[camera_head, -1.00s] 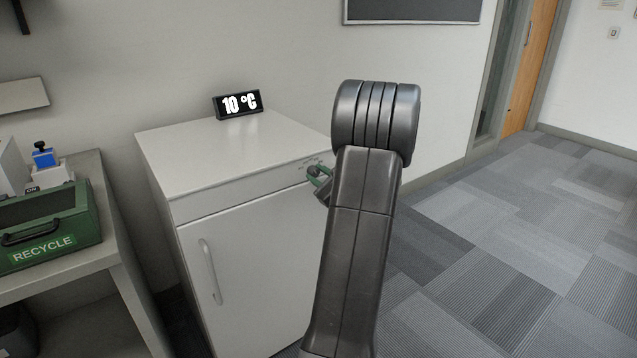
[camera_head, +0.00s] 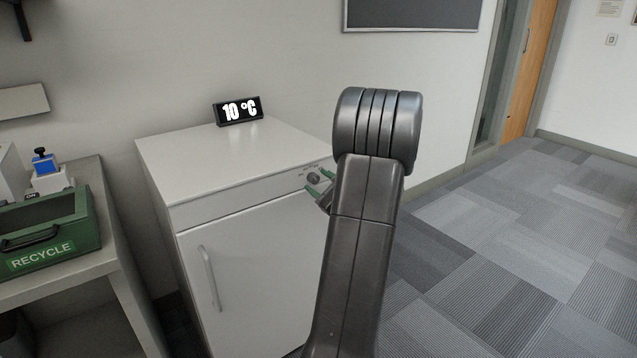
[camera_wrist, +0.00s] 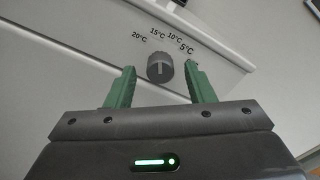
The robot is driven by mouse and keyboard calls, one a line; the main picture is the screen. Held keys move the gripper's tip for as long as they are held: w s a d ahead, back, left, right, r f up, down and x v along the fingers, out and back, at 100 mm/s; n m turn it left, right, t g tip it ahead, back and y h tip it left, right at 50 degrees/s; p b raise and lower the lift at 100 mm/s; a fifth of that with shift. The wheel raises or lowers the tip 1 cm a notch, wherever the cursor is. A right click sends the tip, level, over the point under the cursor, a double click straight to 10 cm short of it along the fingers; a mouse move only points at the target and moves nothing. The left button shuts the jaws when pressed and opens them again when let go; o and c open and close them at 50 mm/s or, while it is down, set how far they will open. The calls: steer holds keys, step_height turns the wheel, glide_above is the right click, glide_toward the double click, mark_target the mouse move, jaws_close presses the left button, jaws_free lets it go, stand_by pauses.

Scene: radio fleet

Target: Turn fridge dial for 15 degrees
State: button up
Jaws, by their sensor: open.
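The fridge dial (camera_wrist: 160,68) is a dark round knob on the white fridge's upper front panel. In the wrist view it sits between and a little beyond the two green fingers of my gripper (camera_wrist: 160,84), with labels 20°C, 15°C, 10°C and 5°C arced above it. The fingers are apart and do not visibly touch it. In the head view the dial (camera_head: 313,178) shows just beyond my green fingertips (camera_head: 318,183), partly beside my arm. The fridge (camera_head: 240,160) carries a black display (camera_head: 238,110) reading 10 °C.
A bench (camera_head: 128,262) at the left holds a green RECYCLE box (camera_head: 50,225) and a blue-and-white item (camera_head: 46,170). The fridge door handle (camera_head: 210,278) sticks out on the left. Carpeted floor (camera_head: 530,230) lies open at the right.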

steer(key=p+v, duration=0.1)
steer(key=v, duration=1.2)
steer(key=b+x, duration=0.1)
steer(key=x, duration=1.3)
steer(key=shift+s+d+r, duration=0.1)
